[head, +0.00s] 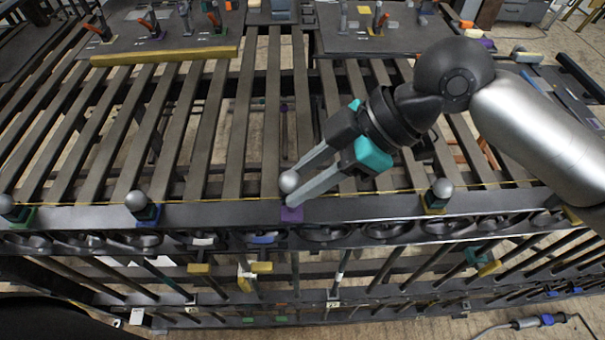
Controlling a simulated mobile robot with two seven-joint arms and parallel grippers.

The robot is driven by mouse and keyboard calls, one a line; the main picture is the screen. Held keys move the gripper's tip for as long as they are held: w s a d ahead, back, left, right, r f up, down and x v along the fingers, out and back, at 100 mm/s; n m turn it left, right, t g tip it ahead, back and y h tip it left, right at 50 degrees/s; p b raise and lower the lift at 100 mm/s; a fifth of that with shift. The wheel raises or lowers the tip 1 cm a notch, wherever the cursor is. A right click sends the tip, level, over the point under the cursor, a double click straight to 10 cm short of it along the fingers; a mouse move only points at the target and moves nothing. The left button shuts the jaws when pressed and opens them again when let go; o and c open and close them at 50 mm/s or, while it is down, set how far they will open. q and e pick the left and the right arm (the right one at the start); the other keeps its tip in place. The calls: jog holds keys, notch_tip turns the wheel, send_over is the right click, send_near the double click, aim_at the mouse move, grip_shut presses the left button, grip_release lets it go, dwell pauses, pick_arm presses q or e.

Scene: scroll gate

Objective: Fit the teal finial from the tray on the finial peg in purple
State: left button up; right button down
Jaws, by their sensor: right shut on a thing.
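My right gripper (291,192) reaches in from the right, low over the front rail of the gate. It is shut on a finial, whose grey ball top (289,182) shows at the fingertips. The finial's body is mostly hidden by the fingers, so its teal colour cannot be made out. The purple mark (291,213) on the rail lies directly below the fingertips. The peg itself is hidden, and I cannot tell whether the finial touches it. The held ball looks slightly higher than its neighbours. My left gripper is out of view.
Ball-topped finials stand on the rail at a blue mark (137,201), a yellow mark (438,189) and a green mark (7,204). Dark slats (240,120) lie behind the rail. Scrollwork (325,234) hangs in front. A yellow bar (165,56) edges the far-left panel.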

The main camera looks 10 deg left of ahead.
jog(key=shift+f+b, duration=0.65)
jog(key=shift+f, duration=1.1)
dwell(0.7)
jog(key=c, duration=0.5)
grip_release()
jog(key=v, duration=1.5)
